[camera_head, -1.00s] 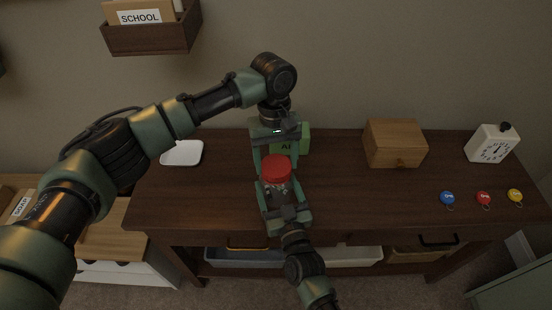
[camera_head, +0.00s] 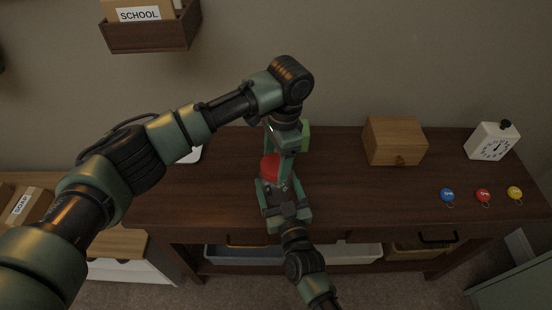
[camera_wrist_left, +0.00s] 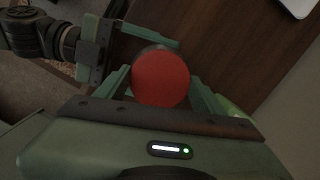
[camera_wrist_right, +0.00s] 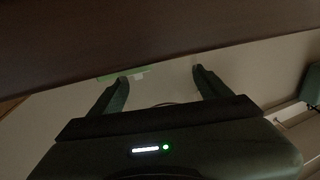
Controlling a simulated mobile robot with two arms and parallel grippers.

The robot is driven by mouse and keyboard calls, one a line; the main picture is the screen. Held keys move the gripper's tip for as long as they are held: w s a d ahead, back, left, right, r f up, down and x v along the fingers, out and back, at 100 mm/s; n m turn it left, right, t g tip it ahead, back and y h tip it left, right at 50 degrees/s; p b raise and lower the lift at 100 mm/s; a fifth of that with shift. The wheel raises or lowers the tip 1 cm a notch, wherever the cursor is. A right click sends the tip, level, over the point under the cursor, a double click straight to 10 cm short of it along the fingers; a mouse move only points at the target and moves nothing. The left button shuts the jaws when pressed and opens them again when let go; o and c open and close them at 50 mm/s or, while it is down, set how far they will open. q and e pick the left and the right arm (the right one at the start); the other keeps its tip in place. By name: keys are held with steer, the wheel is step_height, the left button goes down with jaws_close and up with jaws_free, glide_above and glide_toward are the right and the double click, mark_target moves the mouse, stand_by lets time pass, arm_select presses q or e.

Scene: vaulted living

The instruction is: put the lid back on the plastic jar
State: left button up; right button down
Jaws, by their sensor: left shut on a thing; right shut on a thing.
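The red lid (camera_head: 269,168) is between the fingers of my left gripper (camera_head: 276,160), which comes down from above and is shut on it. The left wrist view shows the round lid (camera_wrist_left: 160,79) face-on between the two fingers. A greyish rim of the clear plastic jar (camera_wrist_left: 152,50) shows just past the lid's edge. The lid is at the jar's top; whether it is seated cannot be told. My right gripper (camera_head: 279,184) reaches in from the front and is shut on the jar below the lid. The grippers mostly hide the jar in the head view.
A wooden box (camera_head: 394,142), a white timer (camera_head: 492,142) and blue (camera_head: 447,195), red (camera_head: 483,195) and yellow (camera_head: 515,194) tokens sit to the right. A white dish (camera_head: 190,156) is partly hidden at left.

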arm_select(q)
steer(key=m, duration=0.5)
steer(key=shift+t, duration=0.3)
steer(key=m, duration=0.4)
steer(key=shift+m+t, duration=0.3)
steer(key=shift+m, duration=0.1)
steer(key=m, duration=0.4)
steer(key=shift+a+m+t, duration=0.1)
steer(key=shift+m+t, duration=0.2)
steer(key=shift+m, duration=0.1)
steer(key=m+h, duration=0.1)
steer(key=m, duration=0.4)
steer(key=o, duration=1.4)
steer(key=shift+c, duration=0.2)
step_height(320, 180, up, 12)
steer(key=s, duration=0.1)
steer(key=shift+s+d, duration=0.2)
steer(key=shift+f, duration=0.1)
